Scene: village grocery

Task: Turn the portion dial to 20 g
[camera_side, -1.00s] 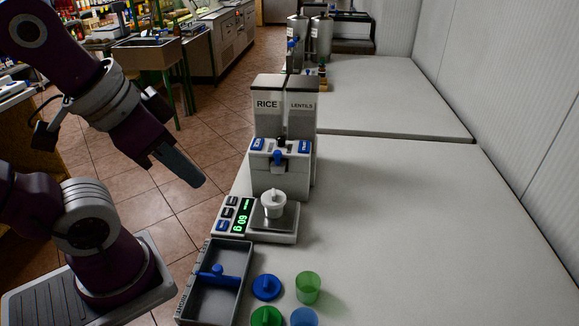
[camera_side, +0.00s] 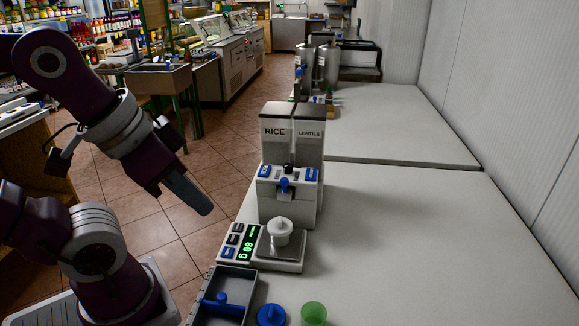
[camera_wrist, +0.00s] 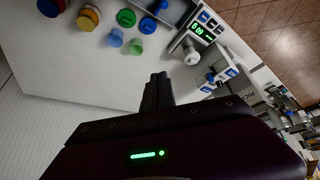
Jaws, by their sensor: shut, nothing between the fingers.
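The grey dispenser (camera_side: 290,205) with RICE and LENTILS hoppers stands on the counter. Its front has two blue labels, a small black knob (camera_side: 288,168) and a blue tap-like part (camera_side: 284,185). I cannot tell which part is the portion dial, and its setting is too small to read. The dispenser also shows in the wrist view (camera_wrist: 232,84), seen rotated. My gripper (camera_side: 206,208) is shut and empty, in the air left of the dispenser in the side view and apart from it. Its fingers show in the wrist view (camera_wrist: 158,80).
A scale (camera_side: 287,264) with a green display, seemingly 60 g, stands before the dispenser, a white lidded jar (camera_side: 280,232) on it. The counter's right side is clear.

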